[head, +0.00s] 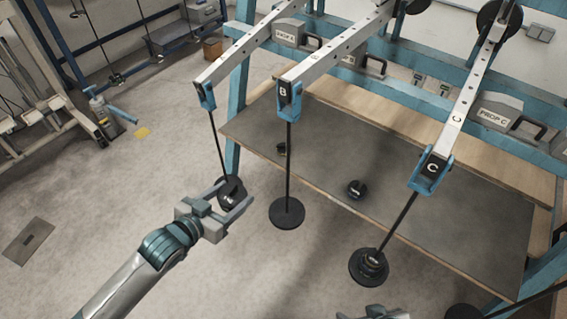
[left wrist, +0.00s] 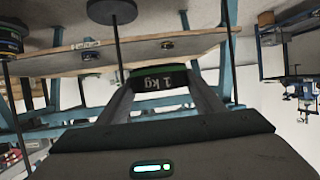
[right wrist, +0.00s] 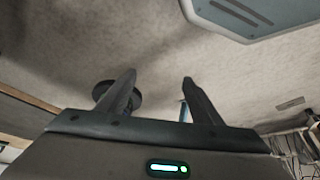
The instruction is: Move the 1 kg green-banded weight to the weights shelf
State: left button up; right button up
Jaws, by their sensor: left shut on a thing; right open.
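My left gripper (head: 235,205) is shut on the 1 kg green-banded weight, which shows dark with an upside-down "1 kg" label and a green edge in the left wrist view (left wrist: 160,80). In the head view, a dark round shape (head: 231,188) sits at the gripper, by the lower end of lever A's rod. I cannot tell how much of it is the held weight and how much is the hanger. My right gripper (right wrist: 158,82) is open and empty; only its top edge shows at the bottom of the head view (head: 375,312). No shelf is clearly marked as the weights shelf.
A dark-topped bench (head: 330,145) with wooden edges carries small dark weights (head: 356,188). Lever B's rod ends in an empty-looking plate (head: 287,212). Lever C's hanger holds stacked weights (head: 369,265). A shelf (head: 170,40) stands by the back wall. Floor at left is mostly clear.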

pick_arm(q)
jog(key=w+a+r+n+y, duration=0.2)
jog(key=r, duration=0.8)
jog(key=w+a+r+n+t+y, duration=0.1)
jog(key=w+a+r+n+y, duration=0.1)
jog(key=r, duration=0.9)
jog(key=w+a+r+n+y, duration=0.1)
jog(key=w+r, duration=0.3)
jog(key=r, duration=0.6)
jog(key=shift+a+r+n+t+y, duration=0.2)
jog(key=shift+a+n+t+y, duration=0.25)
jog(key=shift+y, duration=0.35)
pick_arm(e)
jog(key=shift+s+d+f+g+h, duration=0.15)
jog(key=shift+s+d+f+g, duration=0.2)
jog(key=shift+d+f, duration=0.2)
jog(key=shift+s+d+f+g+h, duration=0.2)
jog(key=shift+s+d+f+g, duration=0.15)
jog(key=shift+d+f, duration=0.25)
jog(key=shift+s+d+f+g+h, duration=0.15)
jog(key=shift+s+d+f+g, duration=0.2)
jog(key=shift+f, duration=0.35)
jog(key=shift+c, duration=0.4)
jog(key=c, duration=0.5)
jog(key=shift+c, duration=0.8)
